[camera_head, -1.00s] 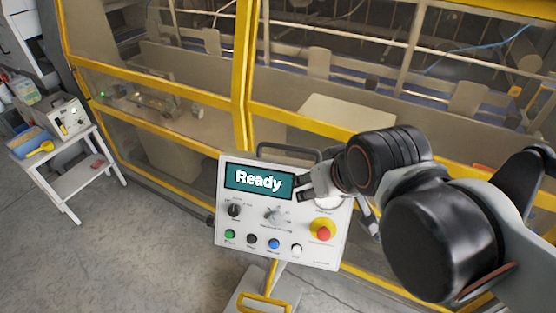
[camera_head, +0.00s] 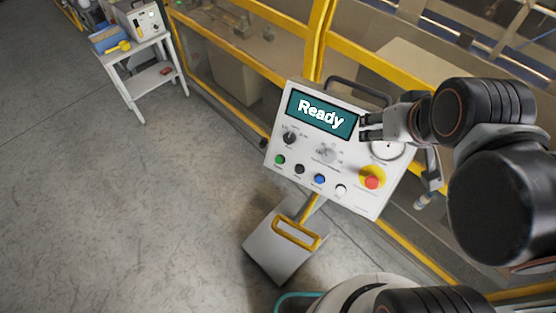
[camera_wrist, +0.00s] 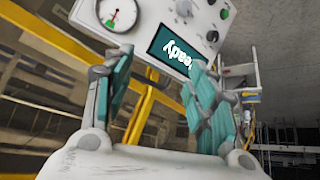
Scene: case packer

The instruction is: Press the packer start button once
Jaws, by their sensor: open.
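A white control panel (camera_head: 272,150) stands on a pedestal in the head view, its screen (camera_head: 322,113) reading "Ready". Along its lower edge sit a green button (camera_head: 280,160), a black one (camera_head: 299,169), a blue one (camera_head: 319,179) and a white one (camera_head: 341,190). Their labels are too small to read. A red emergency stop (camera_head: 371,182) on yellow is at the lower right. My gripper (camera_head: 366,127) is in front of the panel by the screen's right edge, open and empty. In the wrist view, the open fingers (camera_wrist: 160,85) frame part of the screen (camera_wrist: 175,50).
A gauge (camera_head: 388,149) and knobs (camera_head: 290,138) are on the panel. A yellow-framed machine guard (camera_head: 318,40) stands behind it. A white side table (camera_head: 133,58) with a box and blue bin is at the upper left. Open concrete floor lies left.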

